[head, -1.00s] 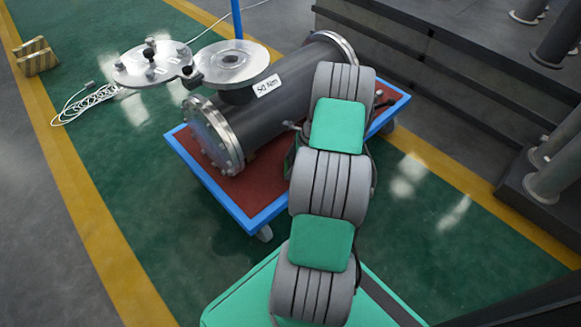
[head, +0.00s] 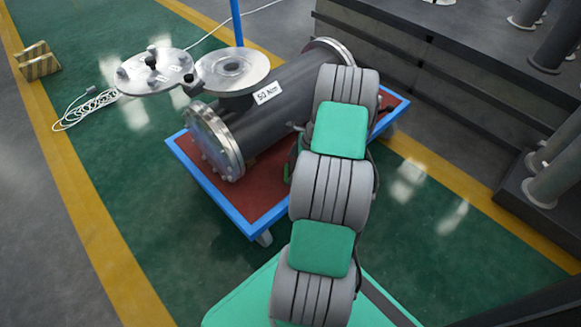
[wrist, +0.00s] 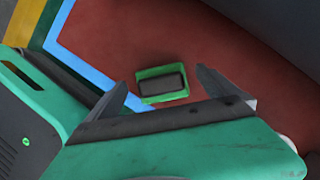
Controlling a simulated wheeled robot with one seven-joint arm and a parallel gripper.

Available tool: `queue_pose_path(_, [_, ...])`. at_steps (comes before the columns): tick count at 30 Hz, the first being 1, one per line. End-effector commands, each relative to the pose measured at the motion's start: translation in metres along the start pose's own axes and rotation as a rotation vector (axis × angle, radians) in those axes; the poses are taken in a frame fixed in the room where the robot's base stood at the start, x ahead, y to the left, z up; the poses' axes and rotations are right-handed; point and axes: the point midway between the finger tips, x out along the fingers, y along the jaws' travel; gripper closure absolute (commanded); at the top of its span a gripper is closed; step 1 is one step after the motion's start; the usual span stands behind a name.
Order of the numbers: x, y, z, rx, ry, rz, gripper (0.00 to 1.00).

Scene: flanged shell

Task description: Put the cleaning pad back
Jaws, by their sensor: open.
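In the wrist view, a small dark rectangular block (wrist: 161,83), which looks like the cleaning pad, lies within a shallow green tray (wrist: 178,94) on the red cart top (wrist: 120,40). I cannot tell whether block and tray are separate. My gripper (wrist: 161,77) is open, with one finger on each side of the tray in the picture and nothing visibly held. How high it is above the tray is unclear.
The blue-edged cart (head: 222,198) carries a dark flanged shell (head: 280,95) with an open round cover (head: 155,72) at its left. Grey steps (head: 450,90) stand at the right.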

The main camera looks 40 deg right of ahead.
Motion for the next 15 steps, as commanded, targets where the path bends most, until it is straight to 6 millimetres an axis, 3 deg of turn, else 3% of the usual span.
queue_pose_path(1, [-0.021,-0.001,0.003,0.001,0.000,-0.003,0.01])
queue_pose_path(7, [-0.072,-0.001,0.002,0.001,0.001,-0.002,0.01])
queue_pose_path(12, [-0.094,0.000,0.001,0.000,0.000,0.000,0.01])
queue_pose_path(15, [-0.097,0.000,0.001,0.000,0.000,0.002,0.01])
